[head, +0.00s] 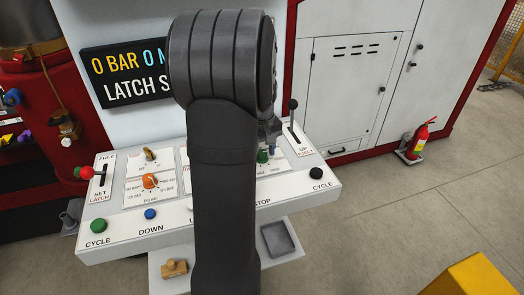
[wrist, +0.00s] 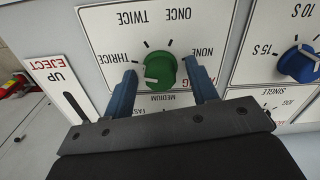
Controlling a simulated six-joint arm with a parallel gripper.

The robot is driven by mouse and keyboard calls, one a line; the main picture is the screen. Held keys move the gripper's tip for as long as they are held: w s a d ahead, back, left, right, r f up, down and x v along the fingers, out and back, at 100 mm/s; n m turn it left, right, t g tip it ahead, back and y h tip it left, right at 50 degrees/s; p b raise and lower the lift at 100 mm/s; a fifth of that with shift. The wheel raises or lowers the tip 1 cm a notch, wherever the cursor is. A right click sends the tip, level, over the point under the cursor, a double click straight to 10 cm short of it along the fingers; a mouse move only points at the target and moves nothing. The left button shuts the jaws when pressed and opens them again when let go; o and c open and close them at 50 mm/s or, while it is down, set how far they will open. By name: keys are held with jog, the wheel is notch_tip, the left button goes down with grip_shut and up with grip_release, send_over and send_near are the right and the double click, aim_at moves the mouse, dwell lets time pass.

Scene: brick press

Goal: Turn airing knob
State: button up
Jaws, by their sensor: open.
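The green airing knob (wrist: 161,70) sits on a white plate marked NONE, ONCE, TWICE and THRICE, upside down in the wrist view. A pale mark on it faces the left of the picture, on the THRICE side. My gripper (wrist: 162,66) is open, with one blue finger on each side of the knob. A gap seems to show between each finger and the knob; I cannot tell their depth.
A blue knob (wrist: 298,63) is to the right in the wrist view. The UP/EJECT lever (head: 292,106) stands right of the green knob in the head view. An orange knob (head: 150,181) and a red-tipped lever (head: 87,173) are left. My arm hides the panel's middle.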

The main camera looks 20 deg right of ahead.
jog(key=c, duration=1)
jog(key=shift+m, duration=0.4)
jog(key=m, duration=0.4)
jog(key=shift+m, duration=2.5)
jog(key=o, duration=1)
